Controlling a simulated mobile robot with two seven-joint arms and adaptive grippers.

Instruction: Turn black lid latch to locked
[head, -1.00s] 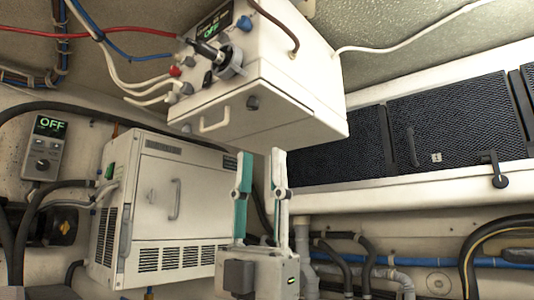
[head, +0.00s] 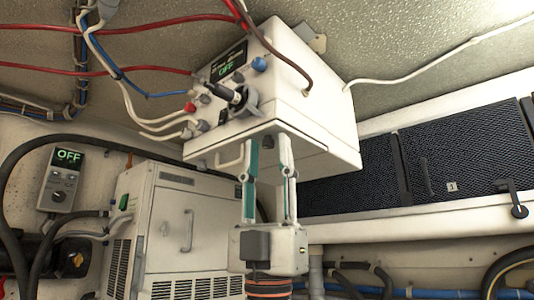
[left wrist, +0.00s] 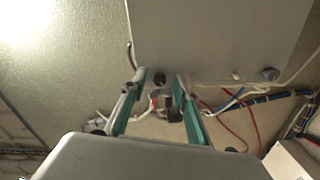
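A white box (head: 310,145) hangs at the ceiling, with an OFF display and knobs on its panel. A black lever (head: 230,95) with a round grey collar sits on that panel. My left gripper (head: 269,145) points up, open and empty, just below the box's lower front edge. In the left wrist view, a small black knob (left wrist: 158,78) shows between the open fingertips (left wrist: 160,80), at the box edge (left wrist: 215,45). A grey knob (left wrist: 270,74) is farther right. Another black latch (head: 519,211) is on the locker at right. I cannot tell which latch is meant; contact is not visible.
Red, blue and white cables (head: 135,125) run into the box's left side. A white cabinet (head: 170,230) with a handle stands lower left, beside a grey control unit (head: 62,180) reading OFF. Dark mesh panels (head: 440,155) line the right. Pipes run below.

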